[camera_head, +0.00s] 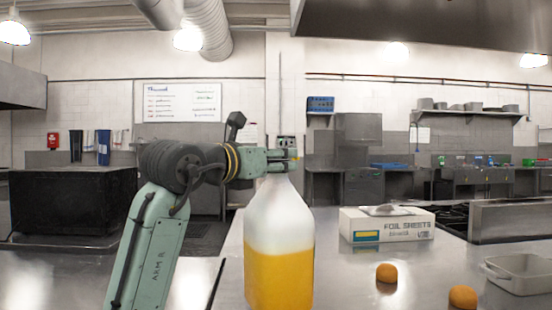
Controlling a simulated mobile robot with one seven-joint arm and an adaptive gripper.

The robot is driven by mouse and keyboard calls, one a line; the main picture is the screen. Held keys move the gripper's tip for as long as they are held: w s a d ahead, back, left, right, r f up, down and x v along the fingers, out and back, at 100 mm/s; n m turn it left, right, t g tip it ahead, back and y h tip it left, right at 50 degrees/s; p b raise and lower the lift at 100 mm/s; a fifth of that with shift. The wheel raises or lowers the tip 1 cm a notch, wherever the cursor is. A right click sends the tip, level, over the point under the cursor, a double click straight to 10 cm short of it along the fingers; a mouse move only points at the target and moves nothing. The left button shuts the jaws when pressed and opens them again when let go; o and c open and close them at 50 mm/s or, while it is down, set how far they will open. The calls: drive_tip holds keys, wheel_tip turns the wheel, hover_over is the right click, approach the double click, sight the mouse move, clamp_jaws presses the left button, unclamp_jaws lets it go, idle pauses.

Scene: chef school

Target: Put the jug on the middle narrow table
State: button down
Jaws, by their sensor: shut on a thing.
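The jug (279,240) is a translucent white container with orange-yellow liquid in its lower part. It stands upright in front of the steel worktop. My gripper (284,158) is at the jug's top and shut on its neck, which is mostly hidden by the fingers. The jug's base is at the bottom of the view, so I cannot tell whether it is lifted or resting. Steel surfaces show on the right (345,285) and on the left (195,282), with a dark strip between them. I cannot tell which is the middle narrow table.
A foil sheets box (388,226) lies on the right worktop behind the jug. Two orange round things (387,273) (462,297) and a grey tray (493,275) sit to the right. A dark block-like unit (75,203) stands at the left back. Bare steel shows just right of the jug.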

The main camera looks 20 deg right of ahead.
sight(272, 177)
drive_tip(key=shift+s+a+f, duration=0.1)
drive_tip(key=shift+s+f, duration=0.05)
drive_tip(key=shift+f, duration=1.3)
drive_tip(key=c, duration=1.5)
unclamp_jaws()
drive_tip(key=shift+f, duration=0.3)
drive_tip(key=shift+c, duration=0.2)
drive_tip(key=o, duration=0.4)
drive_tip(key=shift+o, duration=0.2)
drive_tip(key=shift+r, duration=0.1)
